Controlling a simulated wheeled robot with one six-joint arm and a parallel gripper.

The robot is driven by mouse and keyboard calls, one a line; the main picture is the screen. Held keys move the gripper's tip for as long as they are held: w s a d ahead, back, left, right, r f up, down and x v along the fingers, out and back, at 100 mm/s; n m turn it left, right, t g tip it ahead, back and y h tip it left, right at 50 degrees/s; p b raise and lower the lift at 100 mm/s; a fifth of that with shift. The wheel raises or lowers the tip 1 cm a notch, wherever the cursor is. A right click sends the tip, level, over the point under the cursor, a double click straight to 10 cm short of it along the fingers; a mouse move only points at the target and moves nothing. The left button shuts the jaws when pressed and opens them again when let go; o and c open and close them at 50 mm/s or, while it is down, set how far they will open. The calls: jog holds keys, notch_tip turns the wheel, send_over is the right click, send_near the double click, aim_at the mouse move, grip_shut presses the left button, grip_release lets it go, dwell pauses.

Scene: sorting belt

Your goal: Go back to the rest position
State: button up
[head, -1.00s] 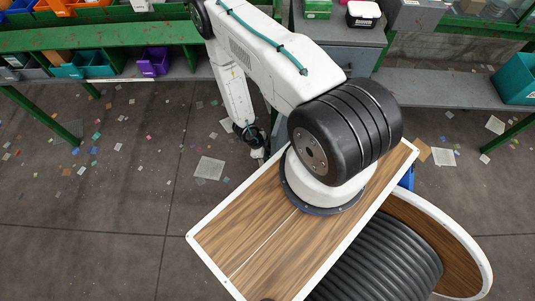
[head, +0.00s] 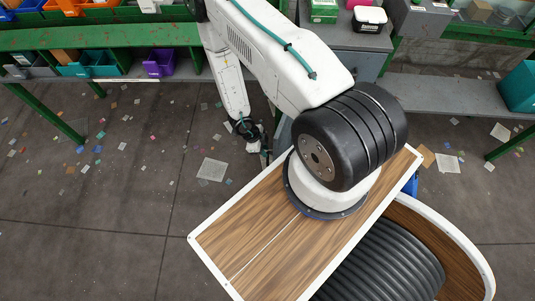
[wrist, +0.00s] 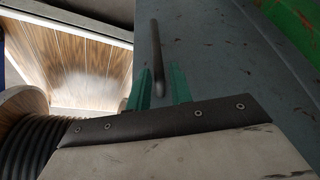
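My gripper shows in the wrist view (wrist: 162,76) as two green fingers standing apart, with a gap between them. A dark thin rod lies in line with that gap; I cannot tell whether it is near the fingers or behind them, and I see no clear grip on it. In the head view my arm reaches forward and bends down, and the gripper end (head: 262,150) hangs low, small and dark, in front of the grey cabinet (head: 352,62), partly hidden by my arm.
A green shelf bench (head: 110,37) with blue and purple bins (head: 160,62) runs along the back left. A grey shelf (head: 440,92) with a teal bin (head: 518,88) is at right. Paper scraps (head: 212,169) litter the floor. The floor at left is otherwise open.

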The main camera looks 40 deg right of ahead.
jog(key=shift+w+a+r, duration=0.2)
jog(key=shift+r, duration=0.45)
